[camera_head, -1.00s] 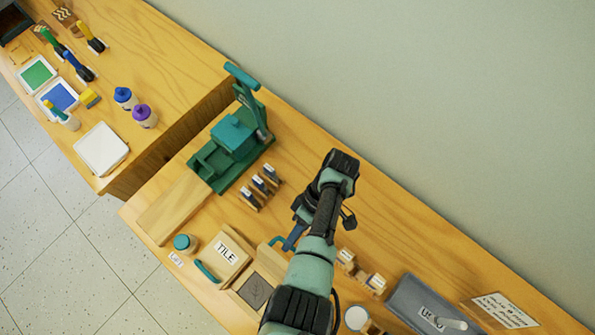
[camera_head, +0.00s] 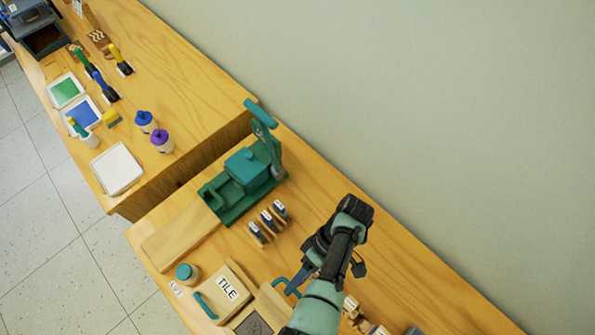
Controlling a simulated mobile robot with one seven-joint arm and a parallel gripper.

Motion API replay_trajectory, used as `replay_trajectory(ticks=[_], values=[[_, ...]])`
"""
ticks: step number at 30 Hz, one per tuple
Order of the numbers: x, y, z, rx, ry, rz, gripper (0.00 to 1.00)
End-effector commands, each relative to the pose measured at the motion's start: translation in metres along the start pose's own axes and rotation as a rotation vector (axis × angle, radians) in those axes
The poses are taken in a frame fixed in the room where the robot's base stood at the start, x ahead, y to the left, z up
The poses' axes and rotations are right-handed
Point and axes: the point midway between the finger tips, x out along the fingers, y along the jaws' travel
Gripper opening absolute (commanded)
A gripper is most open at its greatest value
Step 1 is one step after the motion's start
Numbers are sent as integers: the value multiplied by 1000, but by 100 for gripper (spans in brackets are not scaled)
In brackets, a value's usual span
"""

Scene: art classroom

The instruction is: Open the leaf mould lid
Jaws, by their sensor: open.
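A wooden mould block (camera_head: 272,304) with a dark square showing a leaf pattern (camera_head: 254,326) is cut off by the bottom edge. A teal handle (camera_head: 281,281) stands at its upper side. Left of it lies a wooden piece labelled TILE (camera_head: 225,290), with a teal handle (camera_head: 205,305) on its left side. I cannot tell which wooden piece is the lid. My gripper (camera_head: 297,281) is open, close to the upper teal handle. I cannot tell whether they touch. My arm hides part of the block's right side.
Several small stamps (camera_head: 268,221) stand above the gripper. A green press (camera_head: 242,178) stands farther up left. A teal-lidded jar (camera_head: 187,273) is left of the TILE piece. Wooden blocks (camera_head: 352,308) lie right of my arm. The table along the wall at right is clear.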

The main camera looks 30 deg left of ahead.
Motion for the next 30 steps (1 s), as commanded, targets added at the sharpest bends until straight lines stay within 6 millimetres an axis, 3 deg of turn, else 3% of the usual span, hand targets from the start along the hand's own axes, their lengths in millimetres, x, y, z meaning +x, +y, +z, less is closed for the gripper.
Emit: replay_trajectory(ticks=[8, 11, 21, 30], values=[[-9, 1, -1, -1, 2, 2, 45], [-24, 1, -1, -1, 3, 4, 45], [-102, -3, 0, 0, 2, 2, 45], [-129, -1, 0, 0, 1, 1, 45]])
